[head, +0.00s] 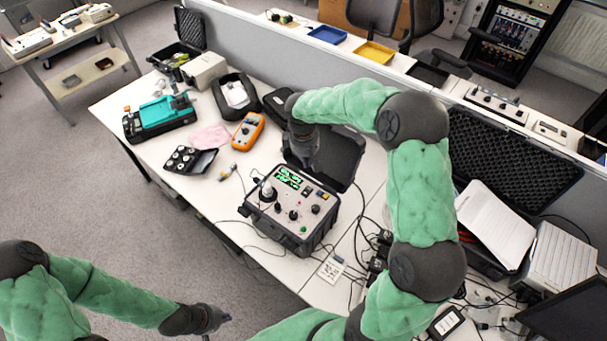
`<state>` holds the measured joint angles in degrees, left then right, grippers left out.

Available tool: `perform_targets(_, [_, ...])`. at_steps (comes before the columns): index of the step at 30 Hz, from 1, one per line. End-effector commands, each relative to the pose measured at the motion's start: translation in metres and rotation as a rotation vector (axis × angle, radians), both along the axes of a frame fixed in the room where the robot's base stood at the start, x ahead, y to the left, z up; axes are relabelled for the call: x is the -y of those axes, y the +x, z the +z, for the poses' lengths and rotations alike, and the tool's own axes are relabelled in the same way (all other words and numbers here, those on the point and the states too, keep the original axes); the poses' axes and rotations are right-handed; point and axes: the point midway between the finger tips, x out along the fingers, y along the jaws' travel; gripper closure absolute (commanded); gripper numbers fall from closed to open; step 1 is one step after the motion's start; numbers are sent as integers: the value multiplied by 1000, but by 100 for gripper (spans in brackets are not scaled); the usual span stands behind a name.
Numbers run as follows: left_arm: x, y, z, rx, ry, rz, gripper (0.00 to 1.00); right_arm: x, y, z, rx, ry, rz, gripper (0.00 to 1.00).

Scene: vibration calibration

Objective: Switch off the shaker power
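The shaker unit (297,239) is a black case with a light grey control panel, standing near the front edge of the white table. Its lid is open behind it. Green digits are lit on its display (288,178). The panel carries black knobs, small coloured buttons and a metal cylinder at its left. My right gripper (310,166) points down behind and above the panel, in front of the open lid, apparently apart from the controls. My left gripper (222,318) is low at the left, over the floor, away from the table. Both sets of fingers are too small and dark to read.
An orange meter (249,131), a teal device (160,117) and a black case of round parts (189,159) lie on the table's left side. Cables run around the shaker unit. A large open black case (515,165) and a grey box (562,262) are at right.

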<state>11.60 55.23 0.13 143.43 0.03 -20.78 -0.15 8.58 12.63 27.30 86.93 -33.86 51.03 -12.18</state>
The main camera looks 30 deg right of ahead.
Motion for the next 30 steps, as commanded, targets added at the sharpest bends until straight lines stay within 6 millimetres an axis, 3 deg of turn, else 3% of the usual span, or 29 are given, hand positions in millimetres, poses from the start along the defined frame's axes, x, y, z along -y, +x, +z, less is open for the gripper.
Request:
perform_targets(14, [0, 0, -1, 0, 0, 0, 100, 1, 0, -10, -1, 1, 0, 100])
perform_targets(30, [0, 0, -7, 0, 0, 0, 100, 11, 4, -104, -3, 2, -1, 100])
